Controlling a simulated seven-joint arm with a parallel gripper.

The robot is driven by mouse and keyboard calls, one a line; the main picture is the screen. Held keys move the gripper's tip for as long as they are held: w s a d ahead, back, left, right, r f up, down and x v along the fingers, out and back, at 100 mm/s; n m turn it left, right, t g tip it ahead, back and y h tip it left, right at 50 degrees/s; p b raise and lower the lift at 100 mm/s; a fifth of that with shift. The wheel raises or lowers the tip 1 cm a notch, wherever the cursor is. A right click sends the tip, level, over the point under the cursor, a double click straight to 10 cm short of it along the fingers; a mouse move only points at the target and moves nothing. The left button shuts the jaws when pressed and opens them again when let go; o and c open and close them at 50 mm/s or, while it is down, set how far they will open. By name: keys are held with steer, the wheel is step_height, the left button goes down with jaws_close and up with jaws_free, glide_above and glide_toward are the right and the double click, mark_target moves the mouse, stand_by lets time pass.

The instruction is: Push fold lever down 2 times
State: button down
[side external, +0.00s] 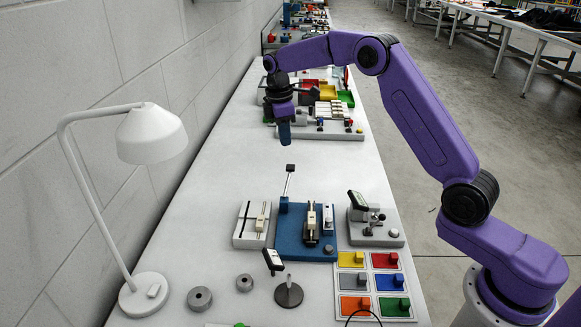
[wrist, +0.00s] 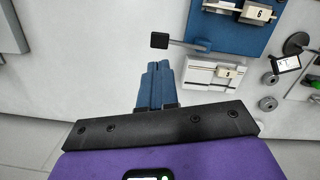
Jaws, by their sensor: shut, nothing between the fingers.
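A lever with a black square knob (side external: 290,168) and a grey arm rises from the back left corner of the blue base (side external: 291,243); I take it to be the fold lever. It looks raised in the side view. In the wrist view the knob (wrist: 160,40) lies just beyond my fingertips, and the arm runs right to the blue base (wrist: 228,37). My gripper (side external: 284,144) points down, its blue fingers shut and empty. It appears above and behind the knob, apart from it; the exact gap is hard to tell. The fingers also show in the wrist view (wrist: 157,66).
A white slider unit (side external: 252,224) is left of the blue base, and a grey stand with a small screen (side external: 376,228) is right. Coloured blocks on tiles (side external: 371,283) are in front. A white lamp (side external: 150,135) stands left.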

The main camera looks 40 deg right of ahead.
steer(key=shift+s+d+f, duration=0.1)
steer(key=shift+d+f, duration=0.05)
steer(key=shift+f, duration=1.6)
steer(key=shift+s+d+f, duration=0.1)
steer(key=shift+d+f, duration=0.05)
steer(key=shift+f, duration=1.6)
steer(key=shift+f, duration=1.85)
steer(key=a, duration=0.1)
steer(key=w+a+r, duration=0.1)
steer(key=shift+w+a, duration=0.25)
steer(key=shift+a, duration=0.1)
steer(key=shift+r, duration=0.1)
step_height(320, 180, up, 17)
glide_above(287, 167)
steer(key=w+a, duration=0.2)
steer(key=a, duration=0.2)
steer(key=shift+w+r, duration=0.1)
steer(key=shift+r, duration=0.05)
